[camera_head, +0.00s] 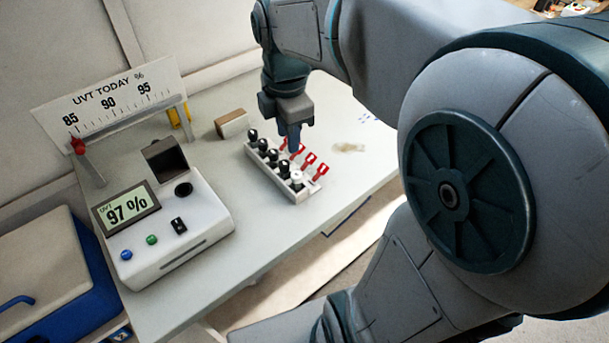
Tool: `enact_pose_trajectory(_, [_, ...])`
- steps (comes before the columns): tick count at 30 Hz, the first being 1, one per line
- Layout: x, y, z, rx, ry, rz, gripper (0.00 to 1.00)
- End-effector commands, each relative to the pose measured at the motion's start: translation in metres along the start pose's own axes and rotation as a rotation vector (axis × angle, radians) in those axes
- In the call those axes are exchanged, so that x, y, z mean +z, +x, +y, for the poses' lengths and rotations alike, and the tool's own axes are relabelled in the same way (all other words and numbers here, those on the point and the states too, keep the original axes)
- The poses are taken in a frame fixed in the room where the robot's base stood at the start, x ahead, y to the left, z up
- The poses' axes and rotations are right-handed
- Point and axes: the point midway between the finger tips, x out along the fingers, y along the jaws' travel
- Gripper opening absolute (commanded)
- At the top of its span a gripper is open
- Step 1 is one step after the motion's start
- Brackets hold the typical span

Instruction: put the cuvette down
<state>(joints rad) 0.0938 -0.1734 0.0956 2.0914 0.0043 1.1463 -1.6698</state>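My gripper (294,140) points down over the far half of a pale rack (306,193) on the grey table. Its fingers look close together, but the tips are small and partly lost against the rack. I cannot make out a cuvette between them. The rack carries a row of several black-topped pieces (273,158) and one white-topped piece (297,178) near its near end. Red tags (309,160) stand along its right side.
A white meter (190,225) reading 97 % stands left of the rack, its dark lid (165,158) raised. Behind are a UVT scale board (110,95) with a red pointer (78,145) and a small brown-and-white block (232,123). The table is clear in front of the rack.

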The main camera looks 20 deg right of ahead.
Motion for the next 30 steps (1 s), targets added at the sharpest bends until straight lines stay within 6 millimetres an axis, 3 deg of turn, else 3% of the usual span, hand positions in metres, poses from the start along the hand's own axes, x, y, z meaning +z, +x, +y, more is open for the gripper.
enact_pose_trajectory(18, [-0.008,0.032,-0.086,0.133,1.383,0.097,0.31])
enact_pose_trajectory(24, [-0.009,0.041,-0.099,0.141,1.623,0.139,0.31])
enact_pose_trajectory(30, [-0.009,0.042,-0.101,0.141,1.675,0.148,0.31])
